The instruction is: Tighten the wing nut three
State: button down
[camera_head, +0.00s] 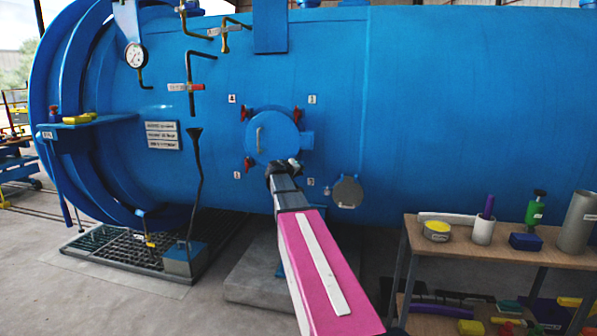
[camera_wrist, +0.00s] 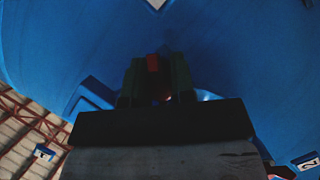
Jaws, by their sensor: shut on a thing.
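A round blue hatch cover (camera_head: 272,136) with a grey handle sits on the side of the big blue autoclave. Red wing nuts show at its upper left (camera_head: 246,113), upper right (camera_head: 298,116) and lower left (camera_head: 249,164). My gripper (camera_head: 290,164) is at the cover's lower right and hides that corner. In the wrist view my gripper (camera_wrist: 155,85) is shut on a red wing nut (camera_wrist: 153,62), of which only a small part shows between the dark fingers. The small number plate (camera_head: 311,182) beside it is too small to read in the head view.
A round grey cover (camera_head: 347,191) hangs on the vessel right of my gripper. A wooden-topped bench (camera_head: 525,250) with cups and tools stands at the lower right. A grated platform (camera_head: 125,250) lies at the left. The vessel wall is close around my gripper.

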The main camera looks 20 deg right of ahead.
jog(key=m+y, duration=0.1)
jog(key=m, duration=0.1)
jog(key=m+y, duration=0.1)
jog(key=m, duration=0.1)
jog(key=shift+a+f+t, duration=0.15)
jog(key=shift+f+t, duration=0.05)
jog(key=shift+t, duration=0.1)
jog(key=m+t+y, duration=0.1)
jog(key=m+y, duration=0.1)
jog(key=m, duration=0.1)
jog(key=shift+w+a+y, duration=0.1)
jog(key=shift+a+y, duration=0.05)
jog(key=shift+y, duration=0.15)
dwell(0.4)
jog(key=c, duration=1.2)
grip_release()
jog(key=shift+c, duration=0.2)
jog(key=shift+a, duration=0.1)
jog(key=v, duration=1)
jog(key=shift+s, duration=0.35)
